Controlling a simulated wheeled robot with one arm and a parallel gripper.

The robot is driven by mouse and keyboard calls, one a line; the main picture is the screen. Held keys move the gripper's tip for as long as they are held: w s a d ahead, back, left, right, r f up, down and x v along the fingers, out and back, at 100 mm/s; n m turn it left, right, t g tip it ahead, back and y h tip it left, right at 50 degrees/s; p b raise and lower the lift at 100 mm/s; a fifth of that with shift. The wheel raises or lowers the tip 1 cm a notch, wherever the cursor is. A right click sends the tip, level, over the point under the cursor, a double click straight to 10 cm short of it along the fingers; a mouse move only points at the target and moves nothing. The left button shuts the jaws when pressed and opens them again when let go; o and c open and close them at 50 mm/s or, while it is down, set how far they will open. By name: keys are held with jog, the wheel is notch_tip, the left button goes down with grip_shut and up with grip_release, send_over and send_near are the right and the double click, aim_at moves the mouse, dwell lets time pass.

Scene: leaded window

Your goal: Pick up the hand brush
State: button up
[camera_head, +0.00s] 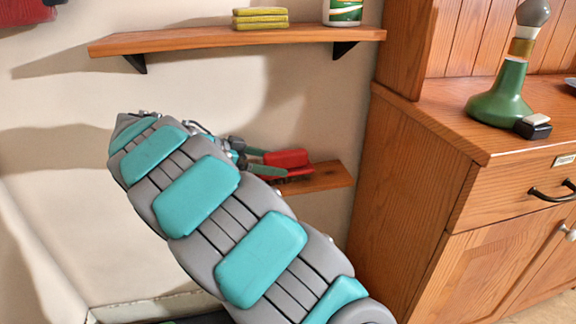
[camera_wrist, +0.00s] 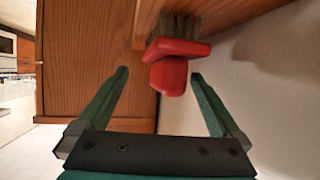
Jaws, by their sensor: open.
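The hand brush (camera_head: 290,158) is red and lies on the small lower wooden shelf (camera_head: 330,178). In the wrist view, the brush (camera_wrist: 170,75) shows its red handle end towards me, with grey-brown bristles behind it against the wood. My gripper (camera_head: 262,162) is at the brush's left end in the head view, partly hidden by my arm. In the wrist view, my gripper (camera_wrist: 160,76) is open, its two green fingers apart. The handle end lies between the finger lines, nearer the right fingertip. I cannot tell whether a finger touches it.
An upper shelf (camera_head: 200,41) above my arm holds a stack of yellow-green pads (camera_head: 260,18) and a white-green container (camera_head: 342,12). A wooden cabinet (camera_head: 410,190) stands close on the right, with a green bottle-shaped object (camera_head: 500,100) and a small dark box (camera_head: 533,127) on top.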

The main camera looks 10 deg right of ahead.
aim_at(286, 164)
jog(key=shift+p+x, duration=0.45)
jog(key=shift+x, duration=2.25)
jog(key=shift+w+r, duration=0.1)
jog(key=shift+w, duration=0.1)
jog(key=c, duration=1.4)
jog(key=shift+o, duration=0.2)
